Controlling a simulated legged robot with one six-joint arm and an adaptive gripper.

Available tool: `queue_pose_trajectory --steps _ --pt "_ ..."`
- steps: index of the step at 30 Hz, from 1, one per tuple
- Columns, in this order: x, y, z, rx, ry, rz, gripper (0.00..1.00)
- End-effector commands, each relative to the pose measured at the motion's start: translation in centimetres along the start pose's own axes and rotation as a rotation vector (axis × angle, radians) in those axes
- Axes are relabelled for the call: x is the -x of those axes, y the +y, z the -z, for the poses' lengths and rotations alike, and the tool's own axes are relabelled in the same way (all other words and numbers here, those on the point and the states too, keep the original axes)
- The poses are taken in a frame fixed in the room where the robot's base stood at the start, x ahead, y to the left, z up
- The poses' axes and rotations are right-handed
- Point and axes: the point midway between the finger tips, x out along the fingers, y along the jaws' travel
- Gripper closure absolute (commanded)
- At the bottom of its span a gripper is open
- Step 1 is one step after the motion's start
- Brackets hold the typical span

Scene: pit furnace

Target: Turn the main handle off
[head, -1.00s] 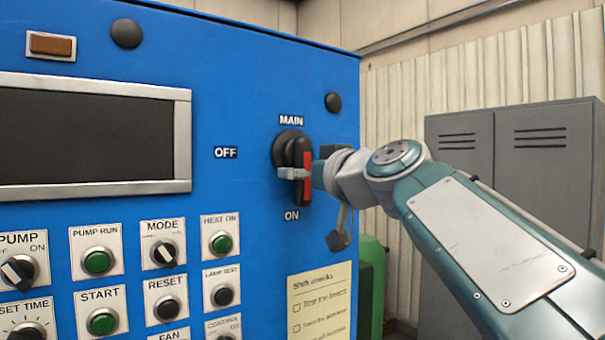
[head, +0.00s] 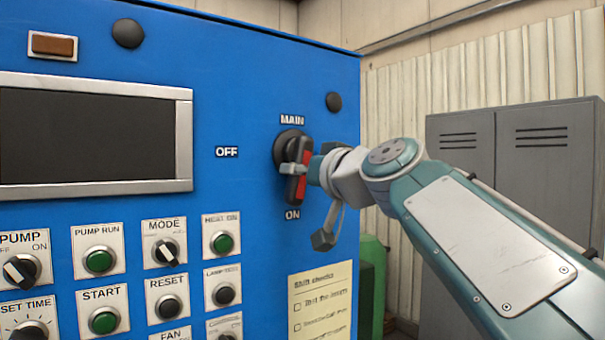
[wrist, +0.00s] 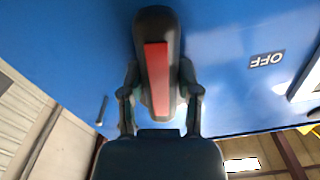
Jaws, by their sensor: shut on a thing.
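The main handle (head: 301,185) is a black rotary lever with a red strip, on the blue panel below the MAIN label. It points mostly down towards ON, with its lower end tilted slightly left. The OFF label (head: 227,152) is to its left. My gripper (head: 293,170) is shut on the handle, coming from the right; a grey finger shows across its left side. In the wrist view, the main handle (wrist: 157,75) stands between both fingers of my gripper (wrist: 160,92). The far finger is mostly hidden in the head view.
Push buttons and knobs, such as the green HEAT ON button (head: 222,242), fill the panel's lower left. A paper checklist (head: 322,300) is below the handle. Grey lockers (head: 510,170) stand behind my arm. A dark screen (head: 85,138) is at left.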

Motion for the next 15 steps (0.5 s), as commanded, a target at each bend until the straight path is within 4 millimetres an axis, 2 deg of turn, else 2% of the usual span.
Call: queue_pose_trajectory --steps 15 --pt "0.0 -1.4 0.3 -0.484 0.001 0.000 1.00"
